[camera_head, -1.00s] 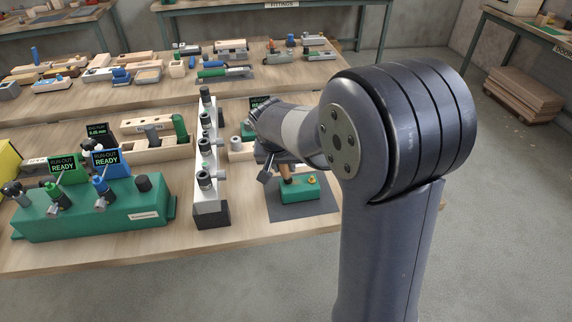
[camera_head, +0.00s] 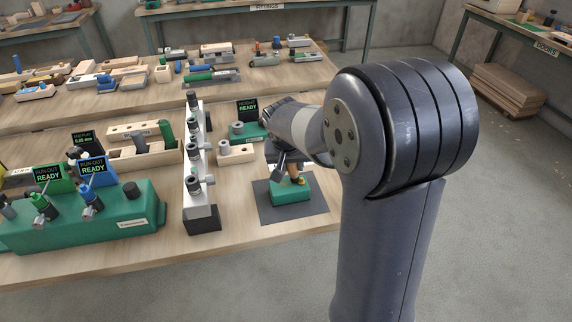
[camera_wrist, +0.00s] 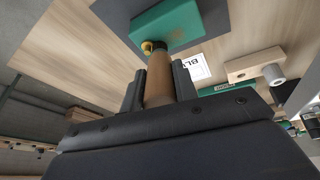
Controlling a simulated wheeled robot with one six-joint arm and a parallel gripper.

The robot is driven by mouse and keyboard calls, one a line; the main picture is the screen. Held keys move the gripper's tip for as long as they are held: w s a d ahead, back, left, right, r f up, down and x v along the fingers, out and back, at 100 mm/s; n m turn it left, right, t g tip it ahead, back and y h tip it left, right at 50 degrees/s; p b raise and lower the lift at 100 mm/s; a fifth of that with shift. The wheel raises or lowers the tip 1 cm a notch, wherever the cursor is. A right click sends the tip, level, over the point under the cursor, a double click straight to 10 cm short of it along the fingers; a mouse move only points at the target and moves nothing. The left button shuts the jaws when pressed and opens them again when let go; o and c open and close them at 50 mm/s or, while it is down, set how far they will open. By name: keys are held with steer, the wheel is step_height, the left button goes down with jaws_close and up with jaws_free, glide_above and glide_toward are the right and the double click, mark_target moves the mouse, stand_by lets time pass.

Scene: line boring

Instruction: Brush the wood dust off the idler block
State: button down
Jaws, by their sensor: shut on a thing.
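A green block (camera_head: 292,191) with a yellow-orange knob (camera_head: 301,181) sits on a dark grey mat at the right of the bench. It looks like the idler block, though no label confirms it. My gripper (camera_wrist: 158,88) is shut on a brown tapered handle (camera_wrist: 158,73), likely a brush, with a black collar at its far end. The handle (camera_head: 294,171) points down at the block, close beside the knob. The bristles are hidden, and I cannot tell whether they touch. The block also shows in the wrist view (camera_wrist: 172,24).
The mat (camera_head: 268,211) has bare room around the block. A wooden block with a grey cylinder (camera_head: 237,152) and a READY display (camera_head: 248,110) stand behind. A green run-out station (camera_head: 82,222) is farther left.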

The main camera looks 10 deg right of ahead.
steer(key=shift+a, duration=0.1)
stand_by(0.4)
steer(key=shift+a+f, duration=0.1)
steer(key=shift+a, duration=0.15)
steer(key=shift+a+b, duration=0.45)
steer(key=shift+a, duration=1.7)
steer(key=shift+d, duration=1.25)
steer(key=shift+r, duration=0.2)
